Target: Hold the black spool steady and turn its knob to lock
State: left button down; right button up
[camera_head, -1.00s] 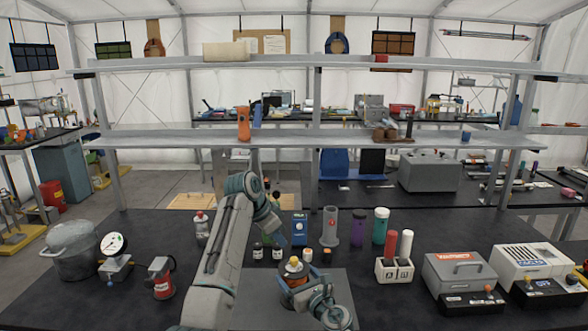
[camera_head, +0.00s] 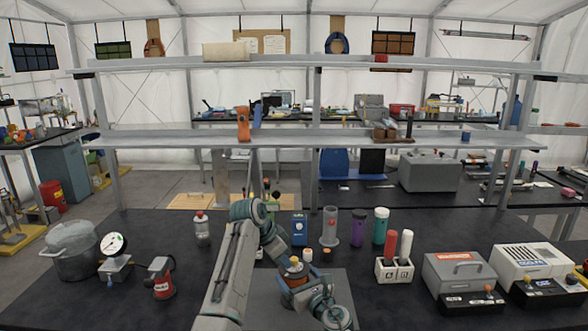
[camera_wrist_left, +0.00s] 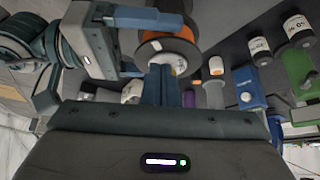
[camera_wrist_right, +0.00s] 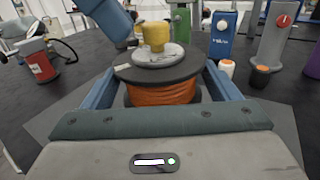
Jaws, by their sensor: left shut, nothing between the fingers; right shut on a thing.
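The black spool (camera_wrist_right: 158,74), wound with orange cord (camera_wrist_right: 162,92), stands upright on a grey mat (camera_head: 258,292). A yellow knob (camera_wrist_right: 155,33) sits on a pale disc on its top. My right gripper (camera_wrist_right: 160,100) is shut around the spool, one blue finger on each side; it also shows in the head view (camera_head: 297,290). My left gripper (camera_wrist_left: 162,78) is shut and empty, with its tips close to the knob; its blue finger shows left of the knob in the right wrist view (camera_wrist_right: 122,38). I cannot tell whether it touches. In the left wrist view the fingers hide the knob.
A blue device (camera_head: 299,229), a grey cylinder (camera_head: 330,226) and small orange-capped bottles (camera_head: 306,255) stand behind the spool. A red canister (camera_head: 162,282) and a gauge (camera_head: 114,244) stand to the left.

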pick_arm(q)
jog(key=shift+f, duration=0.2)
jog(key=shift+w+d, duration=0.15)
jog(key=shift+w, duration=0.1)
dwell(0.6)
jog(key=shift+w, duration=0.15)
jog(key=shift+w+a, duration=0.2)
jog(key=shift+a, duration=0.1)
jog(key=shift+w+a, duration=0.15)
jog(key=shift+w, duration=0.25)
dwell(0.4)
jog(key=shift+a, duration=0.1)
